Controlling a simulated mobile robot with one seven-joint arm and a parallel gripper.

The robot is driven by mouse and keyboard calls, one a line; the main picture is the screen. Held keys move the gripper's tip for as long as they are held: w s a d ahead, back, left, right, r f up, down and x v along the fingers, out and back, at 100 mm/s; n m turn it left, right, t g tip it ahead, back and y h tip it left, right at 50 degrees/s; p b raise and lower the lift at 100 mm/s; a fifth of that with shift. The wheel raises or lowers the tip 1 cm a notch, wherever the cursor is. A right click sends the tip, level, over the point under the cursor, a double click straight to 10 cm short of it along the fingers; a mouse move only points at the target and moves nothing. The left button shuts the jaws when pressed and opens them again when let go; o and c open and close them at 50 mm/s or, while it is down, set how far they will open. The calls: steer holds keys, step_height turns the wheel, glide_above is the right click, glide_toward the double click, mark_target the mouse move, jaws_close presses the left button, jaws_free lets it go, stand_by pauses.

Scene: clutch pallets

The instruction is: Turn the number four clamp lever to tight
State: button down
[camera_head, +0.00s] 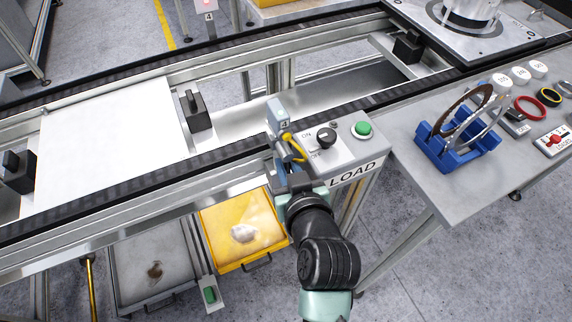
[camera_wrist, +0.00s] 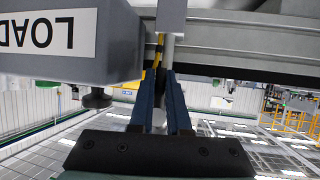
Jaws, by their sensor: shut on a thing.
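The number four clamp (camera_head: 277,110) is a small grey block with a "4" label at the near rail of the conveyor, left of the LOAD box. Its yellow lever (camera_head: 292,144) shows just below the label, and a yellow part of it (camera_wrist: 157,52) shows in the wrist view. My gripper (camera_head: 287,170) reaches up from below to the lever. In the wrist view its blue fingers (camera_wrist: 161,82) are shut on the lever, whose lower part lies between them. The fingers hide the gripped part, and I cannot read whether the lever stands at tight.
The LOAD box (camera_head: 345,150), with a black knob (camera_head: 326,137) and green button (camera_head: 363,129), stands close right of my gripper. A yellow bin (camera_head: 222,256) and grey bin (camera_head: 120,285) sit below the conveyor.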

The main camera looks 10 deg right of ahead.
stand_by(0.3)
steer(key=c, duration=0.9)
jaws_free()
steer(key=v, duration=1.3)
steer(key=shift+r, duration=0.1)
